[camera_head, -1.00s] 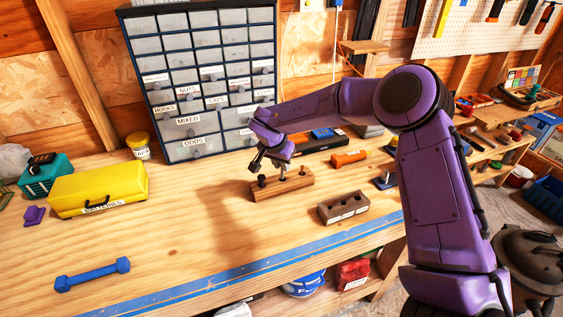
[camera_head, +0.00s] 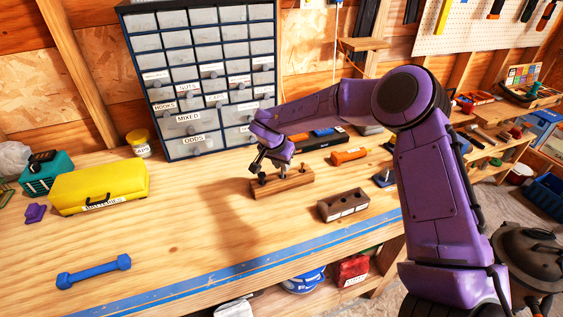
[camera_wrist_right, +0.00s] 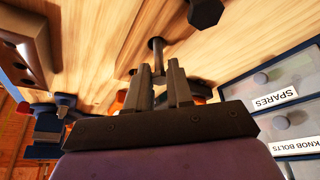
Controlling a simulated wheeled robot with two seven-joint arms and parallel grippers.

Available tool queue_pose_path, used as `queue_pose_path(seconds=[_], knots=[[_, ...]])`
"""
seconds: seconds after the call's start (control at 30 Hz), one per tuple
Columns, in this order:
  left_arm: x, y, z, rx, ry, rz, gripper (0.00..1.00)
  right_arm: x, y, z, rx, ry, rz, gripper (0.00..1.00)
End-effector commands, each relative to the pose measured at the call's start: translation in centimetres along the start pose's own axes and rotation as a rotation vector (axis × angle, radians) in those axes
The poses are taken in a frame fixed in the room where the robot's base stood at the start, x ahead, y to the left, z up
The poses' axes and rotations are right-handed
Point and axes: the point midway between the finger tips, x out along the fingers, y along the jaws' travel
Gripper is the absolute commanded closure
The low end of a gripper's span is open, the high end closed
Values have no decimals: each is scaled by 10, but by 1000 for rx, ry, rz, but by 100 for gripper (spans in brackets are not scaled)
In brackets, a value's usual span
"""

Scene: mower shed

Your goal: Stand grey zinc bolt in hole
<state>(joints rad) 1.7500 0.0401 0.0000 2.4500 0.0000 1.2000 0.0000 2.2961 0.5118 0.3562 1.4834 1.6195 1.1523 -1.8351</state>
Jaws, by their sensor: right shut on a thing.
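My right gripper (camera_head: 272,163) is low over the wooden bolt block (camera_head: 295,183) in the middle of the bench. In the right wrist view its two dark fingers (camera_wrist_right: 159,68) close around the shank of a grey bolt (camera_wrist_right: 157,50), whose far end points away from the gripper. The fingers hide part of the bolt, so I cannot tell how it sits relative to the block. A dark bolt (camera_head: 262,179) stands at the block's left end; a dark hex head shows in the wrist view (camera_wrist_right: 205,12). A labelled brown block with holes (camera_head: 343,206) lies to the right. My left gripper is not in view.
A drawer cabinet (camera_head: 208,75) stands behind the gripper. A yellow case (camera_head: 98,187) and a blue dumbbell-shaped tool (camera_head: 94,271) are on the left.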

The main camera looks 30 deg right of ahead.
Motion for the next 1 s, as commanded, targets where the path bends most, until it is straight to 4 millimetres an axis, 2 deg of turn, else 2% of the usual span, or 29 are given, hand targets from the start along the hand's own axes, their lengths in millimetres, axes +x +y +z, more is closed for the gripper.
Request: queue_pose_path(seconds=[0.8, 0.83, 0.9, 1.0], knots=[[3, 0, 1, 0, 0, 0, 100, 19, 0, 8, 0, -1, 0, 100], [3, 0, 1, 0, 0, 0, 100, 19, 0, 8, 0, 0, 0, 69], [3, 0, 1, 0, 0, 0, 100, 19, 0, 8, 0, 0, 0, 49], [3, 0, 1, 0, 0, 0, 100, 19, 0, 8, 0, 0, 0, 49]])
